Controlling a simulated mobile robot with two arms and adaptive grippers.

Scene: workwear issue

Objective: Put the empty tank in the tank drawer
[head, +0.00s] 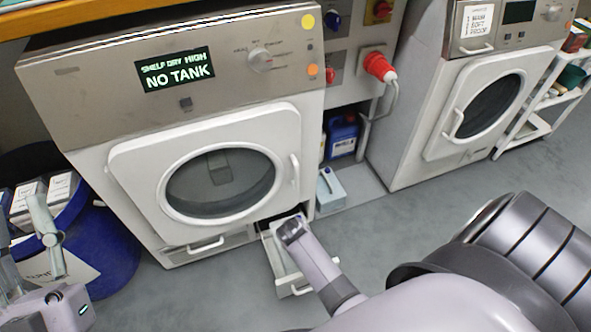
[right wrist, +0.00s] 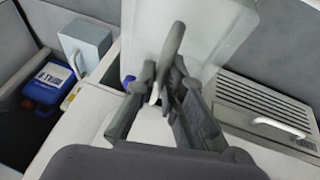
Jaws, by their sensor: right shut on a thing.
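The dryer (head: 190,120) at left shows "NO TANK" on its display. Its tank drawer (head: 268,254) is pulled out at the lower right of its front. My right gripper (right wrist: 163,95) is shut on the grey handle of a pale, round-cornered box, which looks like the tank (right wrist: 215,40). In the head view my right arm reaches down to the drawer and hides its own fingers. I cannot clearly tell there where tank and drawer part, or whether they touch.
A blue bin (head: 105,255) with packages stands left of the dryer. Right of it are a grey box (head: 331,190) with a handle and a blue jug (head: 342,135). A second machine (head: 455,110) stands further right. The grey floor in front (head: 215,290) is clear.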

